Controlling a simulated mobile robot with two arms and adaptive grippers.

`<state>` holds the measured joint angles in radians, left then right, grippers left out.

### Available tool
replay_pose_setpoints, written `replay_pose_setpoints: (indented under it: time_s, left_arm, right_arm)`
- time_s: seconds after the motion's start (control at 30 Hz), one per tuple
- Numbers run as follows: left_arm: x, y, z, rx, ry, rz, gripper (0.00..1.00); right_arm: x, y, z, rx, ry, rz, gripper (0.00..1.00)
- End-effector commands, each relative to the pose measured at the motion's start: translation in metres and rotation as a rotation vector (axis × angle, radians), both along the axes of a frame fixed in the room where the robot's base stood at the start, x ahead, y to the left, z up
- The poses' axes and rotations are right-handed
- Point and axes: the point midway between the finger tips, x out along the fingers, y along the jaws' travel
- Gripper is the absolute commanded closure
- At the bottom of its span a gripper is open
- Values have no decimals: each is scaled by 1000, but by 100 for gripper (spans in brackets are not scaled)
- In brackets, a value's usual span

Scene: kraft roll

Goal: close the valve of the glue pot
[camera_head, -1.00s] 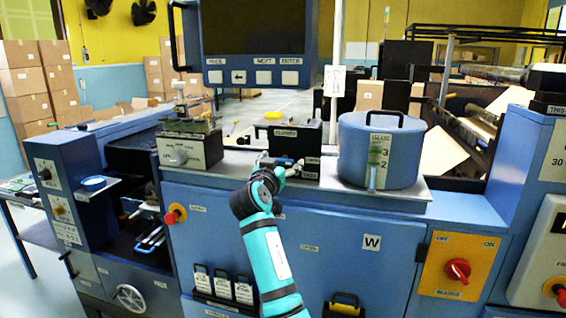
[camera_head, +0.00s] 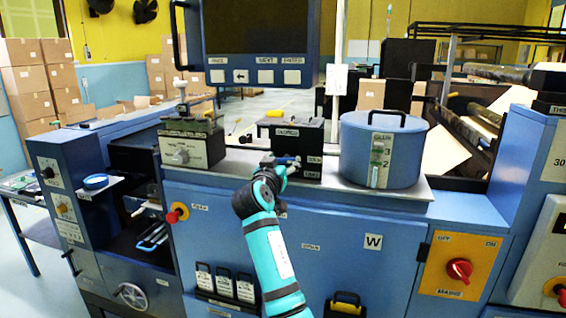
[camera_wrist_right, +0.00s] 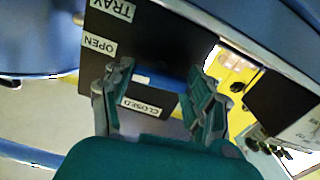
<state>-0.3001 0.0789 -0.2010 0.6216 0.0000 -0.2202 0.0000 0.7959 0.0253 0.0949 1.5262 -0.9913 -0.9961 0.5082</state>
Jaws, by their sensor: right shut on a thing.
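The glue pot (camera_head: 355,158) is a blue cylinder with a black top handle and a level strip, on the machine's ledge. Left of it stands a black box (camera_head: 312,136) with small labels. In the right wrist view, the box (camera_wrist_right: 160,45) carries the labels TRAY, OPEN and CLOSED. My right gripper (camera_head: 288,163) is in front of the box. In the wrist view, its fingers (camera_wrist_right: 158,92) are shut on a small blue-and-white valve lever (camera_wrist_right: 150,81), close to the CLOSED label. The lever is partly hidden by the fingers. My left gripper is out of view.
A control box with a knob (camera_head: 190,150) stands left of the black box. A monitor (camera_head: 258,45) hangs above. A yellow panel with a red knob (camera_head: 459,270) is at the right front. The ledge between box and pot is narrow.

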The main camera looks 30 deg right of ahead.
Motion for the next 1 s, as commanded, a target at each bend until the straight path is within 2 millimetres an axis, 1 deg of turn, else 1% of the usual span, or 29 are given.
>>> replay_pose_setpoints:
  time_s: [0.03, 0.57, 1.0]
  left_arm:
    - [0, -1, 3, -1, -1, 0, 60]
    - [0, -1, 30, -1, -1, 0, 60]
    - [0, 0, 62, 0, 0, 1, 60]
  right_arm:
    - [0, 0, 2, -22, 23, -1, 76]
    - [0, 0, 4, -339, 394, 0, 76]
    - [0, 0, 6, -612, 711, 0, 76]
